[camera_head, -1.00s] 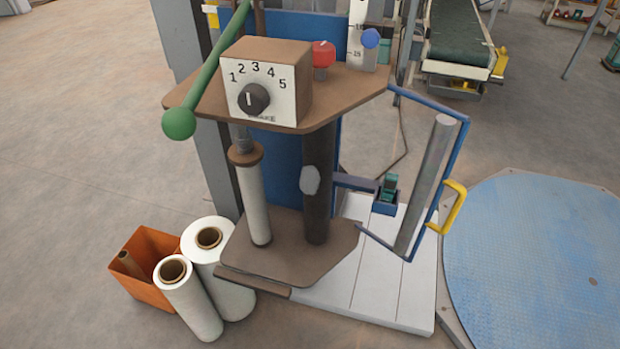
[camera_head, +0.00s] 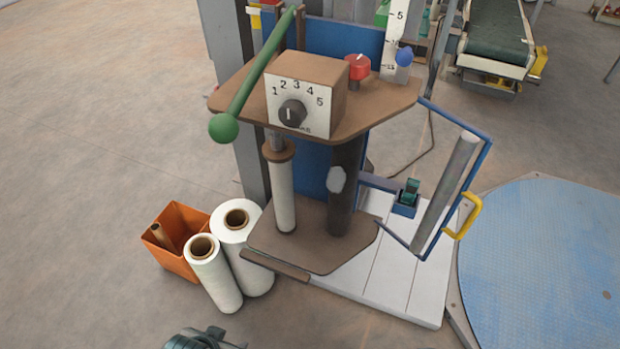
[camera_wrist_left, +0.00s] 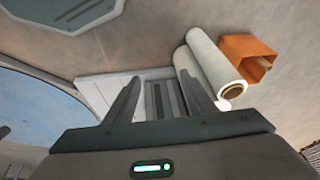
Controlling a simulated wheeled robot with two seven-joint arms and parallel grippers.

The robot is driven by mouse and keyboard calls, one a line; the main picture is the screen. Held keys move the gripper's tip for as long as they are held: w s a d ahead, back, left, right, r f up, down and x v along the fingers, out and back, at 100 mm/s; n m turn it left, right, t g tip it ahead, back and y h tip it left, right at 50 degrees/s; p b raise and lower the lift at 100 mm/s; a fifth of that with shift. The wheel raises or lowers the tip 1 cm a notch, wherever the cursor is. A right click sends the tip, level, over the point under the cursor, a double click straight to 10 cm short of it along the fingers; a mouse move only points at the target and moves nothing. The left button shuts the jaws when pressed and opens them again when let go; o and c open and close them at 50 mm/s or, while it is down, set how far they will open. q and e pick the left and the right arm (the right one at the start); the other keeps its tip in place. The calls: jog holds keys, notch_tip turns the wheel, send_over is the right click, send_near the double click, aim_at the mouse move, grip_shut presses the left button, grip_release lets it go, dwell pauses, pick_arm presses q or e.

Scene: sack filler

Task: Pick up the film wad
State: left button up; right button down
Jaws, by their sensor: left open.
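A small pale grey lump (camera_head: 336,179), which looks like the film wad, sits against the dark upright roller (camera_head: 346,205) of the wrapping machine in the head view. It is about midway up the roller. I cannot make it out in the left wrist view. My left gripper (camera_head: 205,339) just enters at the bottom edge of the head view, well below and left of the lump. In the left wrist view its two fingers (camera_wrist_left: 160,76) are apart with nothing held between them. My right gripper is not in view.
Two white film rolls (camera_head: 213,275) and an orange bin (camera_head: 170,262) stand left of the machine. A green-knobbed lever (camera_head: 223,128) and a brown shelf (camera_head: 390,108) overhang the roller. A blue frame with a yellow handle (camera_head: 463,216) stands right. Floor at left is clear.

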pick_arm(q)
jog(key=w+d+r+m+t+p, duration=0.1)
jog(key=w+d+r+m+t, duration=0.2)
jog(key=w+r+m+t, duration=0.85)
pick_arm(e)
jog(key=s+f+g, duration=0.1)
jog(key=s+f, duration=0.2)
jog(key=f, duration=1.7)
pick_arm(q)
jog(key=w+d+r+m+h, duration=0.1)
jog(key=d+r+m+h, duration=0.2)
jog(key=m, duration=1)
jog(key=w+d+r+m+h, duration=0.2)
jog(key=d+r+m+h, duration=0.2)
jog(key=d+r+m, duration=0.4)
notch_tip(320, 180, up, 4)
jog(key=m, duration=0.5)
jog(key=shift+d+m+t, duration=0.2)
jog(key=shift+m+t, duration=0.15)
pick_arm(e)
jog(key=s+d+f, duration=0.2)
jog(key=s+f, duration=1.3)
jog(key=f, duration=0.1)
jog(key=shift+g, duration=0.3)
pick_arm(q)
jog(key=shift+r, duration=0.15)
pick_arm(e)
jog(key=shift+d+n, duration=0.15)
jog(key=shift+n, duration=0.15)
